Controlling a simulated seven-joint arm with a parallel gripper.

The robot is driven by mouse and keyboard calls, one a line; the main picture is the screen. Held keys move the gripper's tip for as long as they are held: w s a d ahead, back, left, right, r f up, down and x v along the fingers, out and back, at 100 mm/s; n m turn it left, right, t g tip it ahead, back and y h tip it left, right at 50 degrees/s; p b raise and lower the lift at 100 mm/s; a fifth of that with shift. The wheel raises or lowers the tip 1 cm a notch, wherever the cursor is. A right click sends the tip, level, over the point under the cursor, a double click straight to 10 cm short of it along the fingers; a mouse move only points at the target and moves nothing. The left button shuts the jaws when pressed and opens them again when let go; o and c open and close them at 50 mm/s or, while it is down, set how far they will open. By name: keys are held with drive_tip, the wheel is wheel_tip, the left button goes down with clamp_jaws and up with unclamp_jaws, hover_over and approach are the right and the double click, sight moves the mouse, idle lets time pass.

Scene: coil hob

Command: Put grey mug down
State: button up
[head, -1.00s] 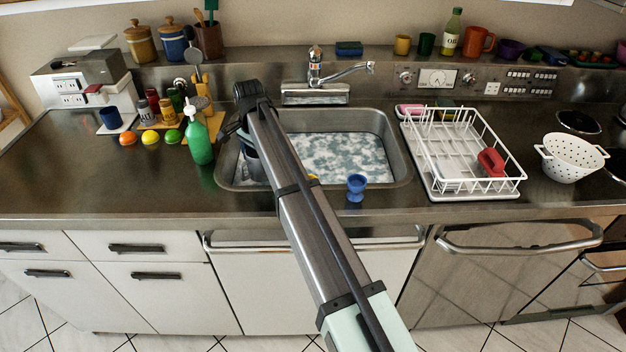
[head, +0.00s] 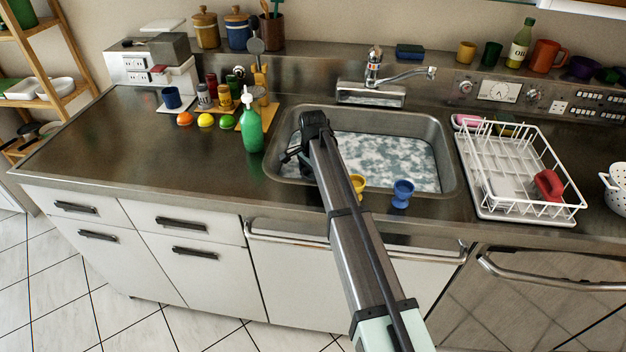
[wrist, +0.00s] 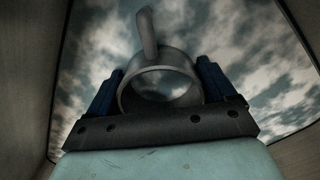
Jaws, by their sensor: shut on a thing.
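The grey mug (wrist: 160,58) shows in the wrist view between the two dark blue fingers of my gripper (wrist: 160,88). My gripper is shut on it. The mug's handle points to the top of that picture, and foamy water is behind it. In the head view my gripper (head: 292,155) is at the left part of the sink (head: 448,165). My own arm hides most of the mug there. I cannot tell whether the mug touches the water or the sink's bottom.
A yellow egg cup (head: 357,185) and a blue one (head: 402,193) stand by the sink's front edge. A green soap bottle (head: 250,125) stands left of the sink, a white dish rack (head: 500,180) right. The counter's front left (head: 130,145) is clear.

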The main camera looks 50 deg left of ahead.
drive_tip(key=shift+f, duration=0.4)
drive_tip(key=o, duration=1.1)
drive_tip(key=shift+f, duration=0.1)
wheel_tip(320, 180, up, 12)
